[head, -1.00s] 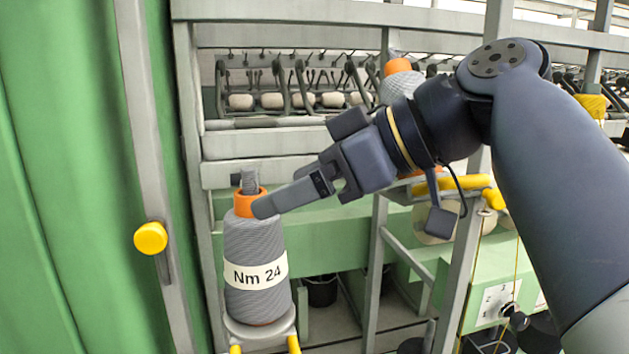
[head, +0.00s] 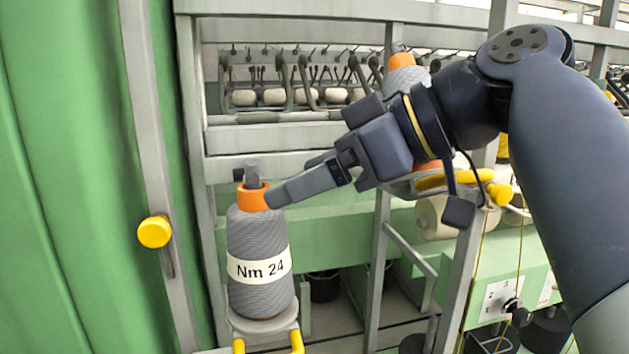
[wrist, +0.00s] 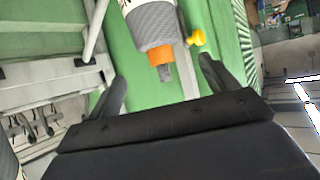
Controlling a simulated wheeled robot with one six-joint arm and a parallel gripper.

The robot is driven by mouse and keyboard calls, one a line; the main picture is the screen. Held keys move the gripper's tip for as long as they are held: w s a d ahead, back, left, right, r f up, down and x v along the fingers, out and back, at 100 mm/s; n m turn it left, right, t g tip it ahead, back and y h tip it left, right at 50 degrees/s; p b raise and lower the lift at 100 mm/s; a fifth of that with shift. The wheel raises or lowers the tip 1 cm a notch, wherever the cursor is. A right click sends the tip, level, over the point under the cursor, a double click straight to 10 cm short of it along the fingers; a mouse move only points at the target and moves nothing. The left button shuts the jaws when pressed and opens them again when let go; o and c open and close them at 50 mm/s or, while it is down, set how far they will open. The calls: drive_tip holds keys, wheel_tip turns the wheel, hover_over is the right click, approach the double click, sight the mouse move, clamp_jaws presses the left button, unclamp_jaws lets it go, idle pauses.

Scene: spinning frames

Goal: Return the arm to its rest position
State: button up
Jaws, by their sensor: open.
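My gripper (head: 274,192) reaches in from the right in the head view, its fingertip beside the orange top of a grey yarn cone. In the wrist view my gripper (wrist: 160,75) has its two fingers spread wide with nothing between the tips. The yarn cone (head: 258,235) stands upright on a light round holder (head: 264,324) and carries a label "Nm 24". In the wrist view the cone (wrist: 152,22) shows beyond the fingers, its orange end between their directions. The head view does not clearly show whether a finger touches it.
A second grey cone with an orange top (head: 402,62) stands behind my arm. Grey frame posts (head: 375,270) and a yellow-handled bracket (head: 500,193) are near the arm. A yellow knob (head: 154,232) sits on the left post by the green panel (head: 60,180).

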sight(245, 203)
drive_tip(key=p+x, duration=0.1)
drive_tip(key=x, duration=0.8)
drive_tip(key=shift+a+p, duration=0.3)
drive_tip(key=shift+w+a, duration=0.1)
drive_tip(key=shift+a, duration=0.05)
drive_tip(key=shift+r+p, duration=0.25)
drive_tip(key=shift+p, duration=0.15)
drive_tip(key=shift+f, duration=0.1)
